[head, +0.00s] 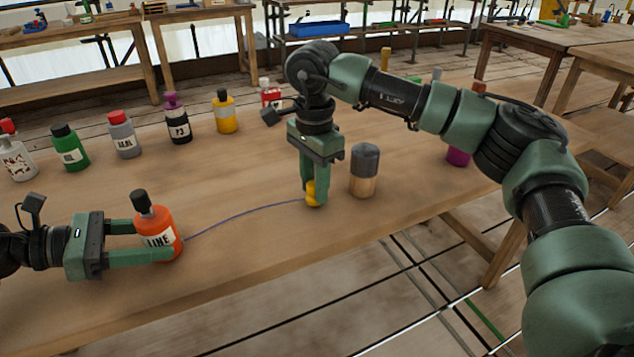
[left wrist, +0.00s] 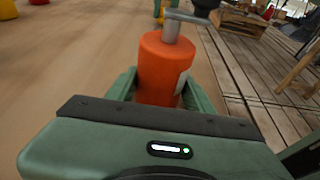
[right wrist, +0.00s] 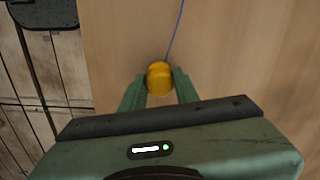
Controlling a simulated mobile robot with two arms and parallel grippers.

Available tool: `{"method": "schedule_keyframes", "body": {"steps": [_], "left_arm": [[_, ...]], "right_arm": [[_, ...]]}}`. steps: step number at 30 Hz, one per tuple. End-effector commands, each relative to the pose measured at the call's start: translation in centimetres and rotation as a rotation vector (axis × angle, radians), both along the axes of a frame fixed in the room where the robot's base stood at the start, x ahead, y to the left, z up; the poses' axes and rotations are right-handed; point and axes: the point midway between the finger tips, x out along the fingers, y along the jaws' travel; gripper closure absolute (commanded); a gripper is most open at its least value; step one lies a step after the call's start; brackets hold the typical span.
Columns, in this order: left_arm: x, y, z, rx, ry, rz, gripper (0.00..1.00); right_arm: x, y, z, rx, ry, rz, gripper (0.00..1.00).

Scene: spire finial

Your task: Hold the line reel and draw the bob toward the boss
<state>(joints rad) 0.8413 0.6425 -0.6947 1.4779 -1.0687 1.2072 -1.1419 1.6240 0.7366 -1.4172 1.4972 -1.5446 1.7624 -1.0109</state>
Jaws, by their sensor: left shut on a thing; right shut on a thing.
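The line reel (head: 161,228) is an orange bottle labelled LINE with a dark top, upright on the table. My left gripper (head: 156,240) is shut around its body; the orange body also shows in the left wrist view (left wrist: 160,72). The bob (head: 313,193) is small and yellow. My right gripper (head: 315,186) is shut on it from above, close over the table; the bob shows between the fingers in the right wrist view (right wrist: 159,78). A thin blue line (head: 240,214) runs from reel to bob. A wooden cylinder with a grey top (head: 364,172), possibly the boss, stands just right of the bob.
Several labelled bottles stand along the table's far side, among them a green one (head: 70,148) and a yellow one (head: 225,113). A purple object (head: 458,157) stands behind my right arm.

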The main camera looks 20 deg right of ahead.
Motion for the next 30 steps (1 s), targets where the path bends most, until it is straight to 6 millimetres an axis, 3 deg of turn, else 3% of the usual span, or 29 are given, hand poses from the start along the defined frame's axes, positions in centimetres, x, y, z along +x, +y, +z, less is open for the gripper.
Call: {"method": "schedule_keyframes", "body": {"steps": [30], "left_arm": [[0.0,0.0,-0.01,0.0,0.0,0.0,0.71]], "right_arm": [[0.0,-0.05,-0.61,0.0,0.0,0.0,1.0]]}}
